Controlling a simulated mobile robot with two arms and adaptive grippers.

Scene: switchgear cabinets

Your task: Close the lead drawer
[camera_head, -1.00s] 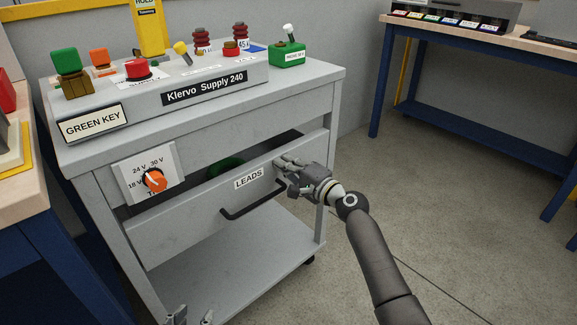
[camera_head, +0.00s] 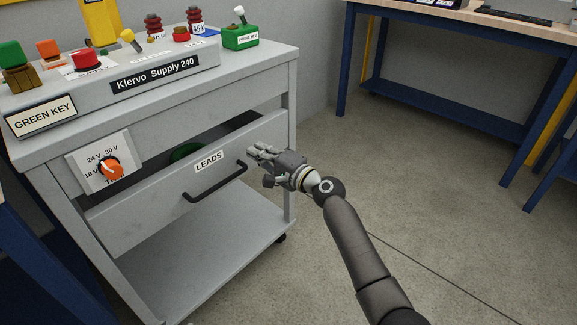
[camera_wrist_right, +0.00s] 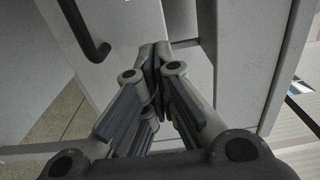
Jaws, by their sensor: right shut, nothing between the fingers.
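The lead drawer (camera_head: 140,205) is a grey drawer labelled "LEADS" in the grey cart, with a black bar handle (camera_head: 215,184). It stands partly open, with a dark gap above its front and something green (camera_head: 187,151) inside. My right gripper (camera_head: 257,152) is shut and empty at the right end of the drawer front, just right of the handle. In the right wrist view, the shut fingers (camera_wrist_right: 153,60) point at a grey panel, with the handle (camera_wrist_right: 84,35) at upper left. I cannot tell whether the fingertips touch the front. My left gripper is not clearly visible.
The cart top (camera_head: 255,68) carries the Klervo supply panel (camera_head: 155,75) and a green switch box (camera_head: 240,37). An orange dial (camera_head: 110,170) sits left of the drawer label. A blue-framed bench (camera_head: 440,115) stands at the right. The floor right of the cart is clear.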

